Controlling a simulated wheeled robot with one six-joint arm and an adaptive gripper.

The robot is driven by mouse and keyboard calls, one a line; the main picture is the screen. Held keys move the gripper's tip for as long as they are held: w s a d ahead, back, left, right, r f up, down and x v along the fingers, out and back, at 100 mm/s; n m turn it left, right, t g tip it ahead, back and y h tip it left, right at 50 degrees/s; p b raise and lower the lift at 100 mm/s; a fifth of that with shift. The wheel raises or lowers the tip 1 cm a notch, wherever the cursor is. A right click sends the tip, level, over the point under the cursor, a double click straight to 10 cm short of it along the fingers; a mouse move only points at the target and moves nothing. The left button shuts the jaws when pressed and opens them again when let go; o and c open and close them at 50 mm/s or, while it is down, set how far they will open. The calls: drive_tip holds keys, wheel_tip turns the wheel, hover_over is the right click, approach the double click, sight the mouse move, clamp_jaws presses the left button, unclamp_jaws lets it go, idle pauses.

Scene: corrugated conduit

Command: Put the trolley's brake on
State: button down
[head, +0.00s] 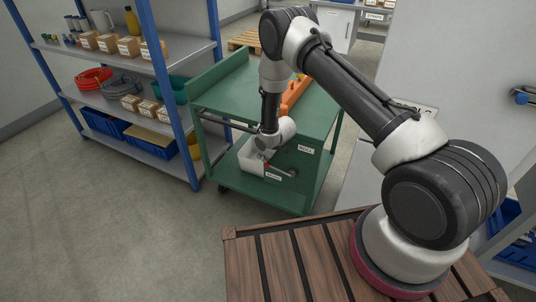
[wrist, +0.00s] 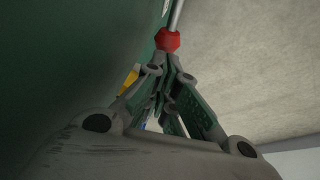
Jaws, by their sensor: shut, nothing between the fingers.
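In the wrist view a red knob (wrist: 168,40) sits on the end of a thin grey rod (wrist: 176,15). My gripper (wrist: 165,68) is shut and empty, with its fingertips just short of the knob. I cannot tell whether they touch it.
A blue-framed shelf (head: 185,110) with boxes, coils and blue bins stands close to the left of the trolley. An orange object (head: 296,90) lies on the trolley's top. A white box (head: 249,158) sits on its lower deck. Grey floor is open at front left.

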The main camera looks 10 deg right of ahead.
drive_tip(key=shift+a+f, duration=0.15)
drive_tip(key=shift+f, duration=0.4)
drive_tip(key=shift+a+f, duration=0.15)
drive_tip(key=shift+f, duration=0.4)
drive_tip(key=shift+d+f, duration=0.1)
drive_tip(key=w+v, duration=0.1)
drive_tip(key=v, duration=1.1)
drive_tip(key=shift+a+r, duration=0.25)
drive_tip(key=shift+r, duration=0.15)
drive_tip(key=shift+s, duration=0.1)
